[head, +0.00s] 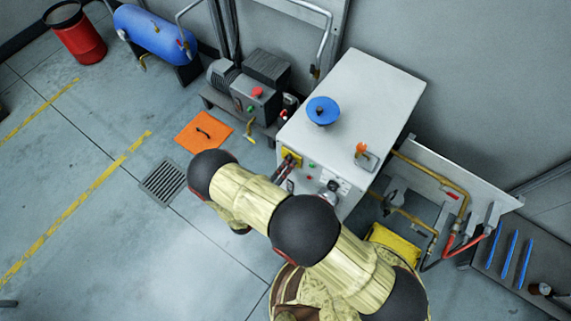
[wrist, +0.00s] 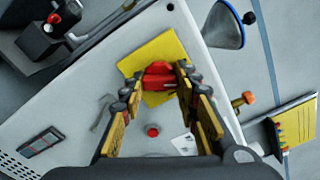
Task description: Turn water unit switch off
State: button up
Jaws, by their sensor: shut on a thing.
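The water unit is a white cabinet (head: 352,95) at the centre of the head view; its front panel (wrist: 95,85) fills much of the wrist view. Its switch is a red rotary knob (wrist: 159,70) on a yellow square plate (wrist: 160,47). The plate also shows in the head view (head: 291,154). My gripper (wrist: 157,84) has its two fingers on either side of the red knob and is shut on it. In the head view my gripper (head: 286,166) reaches the panel, and the knob is mostly hidden there.
A red button (wrist: 153,131) sits below the knob on the panel. A dark pump unit (head: 250,85) stands to the left. Open floor lies left of my arm.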

jog(key=n, duration=0.5)
jog(key=shift+a+n, duration=0.1)
jog(key=shift+n, duration=0.3)
dwell(0.4)
jog(key=o, duration=1.2)
jog(key=shift+c, duration=0.2)
jog(key=v, duration=1.2)
jog(key=shift+f, duration=0.1)
